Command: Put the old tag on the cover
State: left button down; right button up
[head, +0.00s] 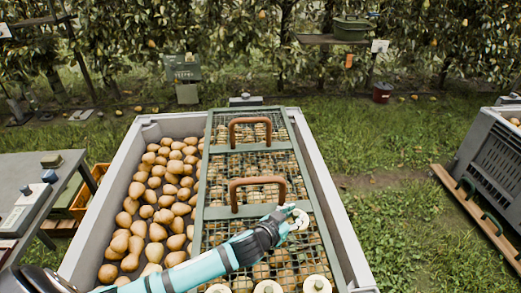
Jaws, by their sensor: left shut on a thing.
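The cover (205,178) is a green frame with wire mesh and two brown handles. It lies over the right part of a big grey bin (120,178) full of pears. My left gripper (290,215) reaches in from the lower left and is low over the cover, right of the nearer handle. It is shut on a small pale thing at its fingertips, which I take to be the old tag (300,219). Its shape is too small to make out, and I cannot tell whether it touches the mesh. My right gripper is not in view.
Several pale round discs (268,287) lie along the cover's near end. A grey table (50,190) with small items stands at the left, beside an orange crate (88,190). Grass is clear between.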

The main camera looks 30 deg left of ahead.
pick_arm(q)
jog(key=shift+w+f, duration=0.15)
jog(key=shift+f, duration=0.1)
notch_tip(320, 180, down, 10)
jog(key=shift+r+b, duration=0.1)
jog(key=shift+b, duration=1.1)
jog(key=c, duration=1.1)
grip_release()
jog(key=shift+r, duration=0.1)
jog(key=p+v, duration=0.1)
jog(key=v, duration=1.1)
